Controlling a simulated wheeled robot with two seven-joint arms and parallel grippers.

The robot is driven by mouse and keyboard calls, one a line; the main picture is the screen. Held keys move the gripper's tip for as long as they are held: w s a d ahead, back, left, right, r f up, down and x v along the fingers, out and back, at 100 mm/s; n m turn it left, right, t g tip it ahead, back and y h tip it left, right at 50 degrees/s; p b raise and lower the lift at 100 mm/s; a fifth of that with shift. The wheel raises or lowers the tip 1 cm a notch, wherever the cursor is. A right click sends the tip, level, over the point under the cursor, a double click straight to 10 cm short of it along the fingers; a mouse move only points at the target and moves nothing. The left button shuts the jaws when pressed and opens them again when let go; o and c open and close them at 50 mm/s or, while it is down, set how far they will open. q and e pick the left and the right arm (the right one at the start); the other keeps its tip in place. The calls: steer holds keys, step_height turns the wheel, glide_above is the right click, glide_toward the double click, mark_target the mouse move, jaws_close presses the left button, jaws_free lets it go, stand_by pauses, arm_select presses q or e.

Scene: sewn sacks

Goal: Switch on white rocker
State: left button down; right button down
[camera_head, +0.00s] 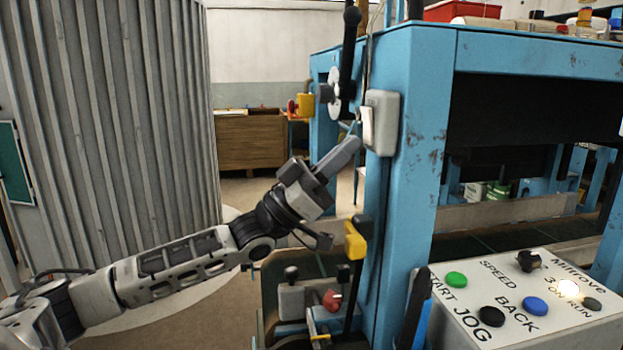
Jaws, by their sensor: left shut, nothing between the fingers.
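A pale switch box (385,110) is fixed to the side of the blue machine post. A white rocker (367,126) sits on its left face, seen almost edge-on, so I cannot tell which way it is tipped. My left gripper (348,150) is shut and empty. Its fingertips point up and right, just below and left of the rocker. I cannot tell whether they touch it. My right gripper is out of view.
A black lever (349,60) stands above the switch box. A yellow block (355,241) is below my gripper. A button panel (530,310) with a lit lamp (569,288) is at lower right. A grey corrugated wall (110,110) stands at left.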

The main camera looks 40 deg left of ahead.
arm_select(q)
steer(key=b+v, duration=0.1)
steer(key=v, duration=1.4)
steer(key=shift+a+f, duration=0.15)
steer(key=shift+f, duration=0.05)
steer(key=shift+s, duration=0.1)
